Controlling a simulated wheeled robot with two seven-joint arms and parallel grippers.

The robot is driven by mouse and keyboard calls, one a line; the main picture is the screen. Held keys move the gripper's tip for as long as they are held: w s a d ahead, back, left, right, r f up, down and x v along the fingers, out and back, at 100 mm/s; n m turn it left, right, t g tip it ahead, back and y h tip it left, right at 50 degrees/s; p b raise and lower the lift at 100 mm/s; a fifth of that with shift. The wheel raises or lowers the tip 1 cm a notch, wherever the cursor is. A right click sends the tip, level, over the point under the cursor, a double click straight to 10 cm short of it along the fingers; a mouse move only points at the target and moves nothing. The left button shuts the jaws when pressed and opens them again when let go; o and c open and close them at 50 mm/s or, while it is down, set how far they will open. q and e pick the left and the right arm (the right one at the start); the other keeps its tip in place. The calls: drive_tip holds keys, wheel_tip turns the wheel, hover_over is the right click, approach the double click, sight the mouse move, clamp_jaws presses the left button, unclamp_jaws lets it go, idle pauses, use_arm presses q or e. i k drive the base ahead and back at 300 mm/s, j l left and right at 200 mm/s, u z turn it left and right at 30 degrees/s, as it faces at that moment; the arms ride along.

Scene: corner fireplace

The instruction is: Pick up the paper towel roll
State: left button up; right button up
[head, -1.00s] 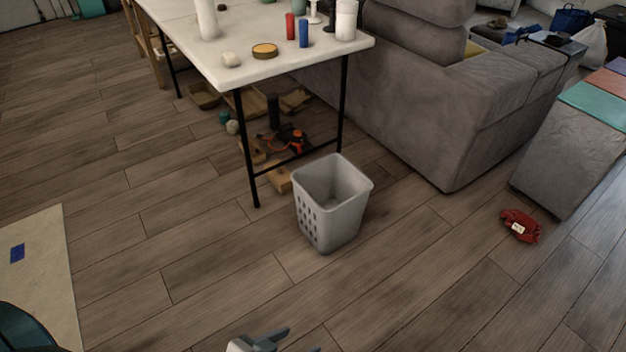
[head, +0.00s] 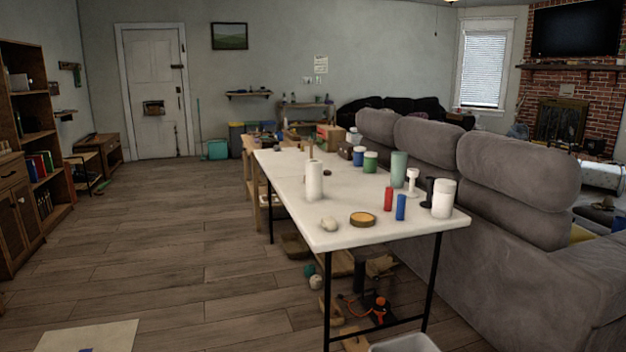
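A white paper towel roll (head: 314,182) stands upright on the white table (head: 340,232), near the table's left edge. A wider white cylinder (head: 443,199) stands at the table's near right corner; I cannot tell whether it is a roll or a canister. Neither of my grippers is in view now.
Near the roll are a pale lump (head: 329,224), a yellow-topped round tin (head: 363,219), and red (head: 388,199) and blue (head: 401,207) cylinders. A grey sofa (head: 520,200) lines the table's right side. A bin (head: 403,343) stands at the near end. The floor (head: 190,240) left of the table is open.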

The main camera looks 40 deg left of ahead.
sight(314, 167)
drive_tip(key=i+j+u, duration=0.15)
drive_tip(key=j, duration=0.3)
drive_tip(key=i+j+u, duration=0.15)
drive_tip(key=j, duration=0.25)
drive_tip(key=i+j+u, duration=0.15)
drive_tip(key=j, duration=0.25)
drive_tip(key=i+j+u, duration=0.15)
drive_tip(key=j, duration=0.25)
drive_tip(key=i+j+u, duration=0.15)
drive_tip(key=i+j, duration=0.2)
